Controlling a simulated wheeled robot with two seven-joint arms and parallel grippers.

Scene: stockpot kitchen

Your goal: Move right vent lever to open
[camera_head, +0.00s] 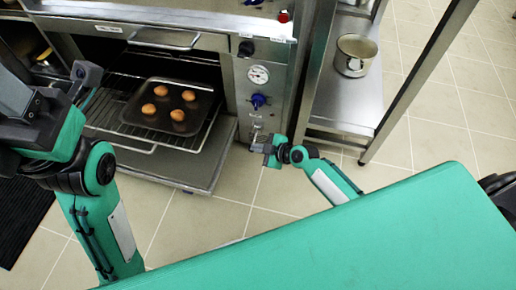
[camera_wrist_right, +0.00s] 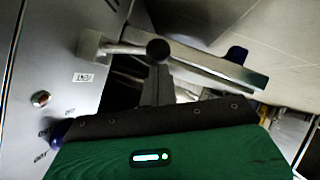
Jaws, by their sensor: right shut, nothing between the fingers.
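The vent lever (camera_wrist_right: 125,47) is a metal rod with a dark round knob (camera_wrist_right: 158,48). It stands out from the steel panel beside a small label (camera_wrist_right: 83,77) in the right wrist view. My right gripper (camera_wrist_right: 155,82) is shut and empty, its dark fingers close to the knob. I cannot tell whether they touch it. In the head view my right gripper (camera_head: 260,146) is low in front of the control column, just below the small lever. My left gripper (camera_head: 85,88) is partly seen at the left, near the oven opening; its jaws are unclear.
The oven door (camera_head: 205,172) is down, with a dark tray (camera_head: 150,122) of several buns on the rack inside. A gauge (camera_head: 258,75) and blue knob (camera_head: 258,100) are on the column. A steel pot (camera_head: 354,56) stands on the shelf at right. Tiled floor is clear between.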

